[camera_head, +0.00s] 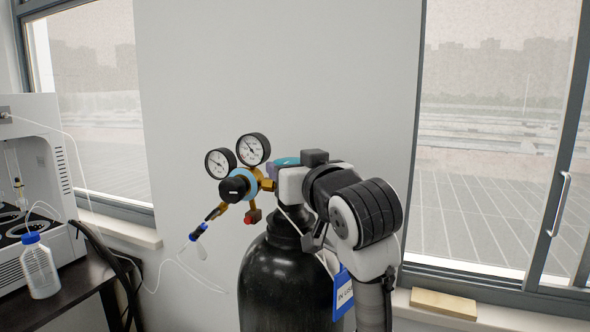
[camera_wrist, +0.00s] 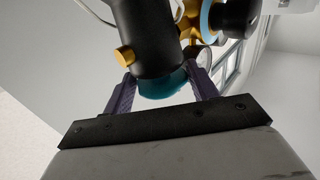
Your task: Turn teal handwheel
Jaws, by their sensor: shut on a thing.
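The teal handwheel (camera_head: 287,161) sits on top of the black gas cylinder (camera_head: 283,280), mostly hidden behind my gripper in the head view. In the wrist view the handwheel (camera_wrist: 163,84) lies between the two purple fingers, partly covered by a dark cylindrical valve part. My gripper (camera_wrist: 163,92) is shut on the handwheel, with one finger on each side of its rim. In the head view my gripper (camera_head: 271,172) reaches the valve from the right.
A brass regulator (camera_head: 262,182) with two round gauges (camera_head: 237,156) and a black knob (camera_head: 234,188) projects left of the valve. A blue tag (camera_head: 343,295) hangs on the cylinder. A white machine (camera_head: 38,170) and a blue-capped bottle (camera_head: 39,268) stand at far left. A wall stands behind.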

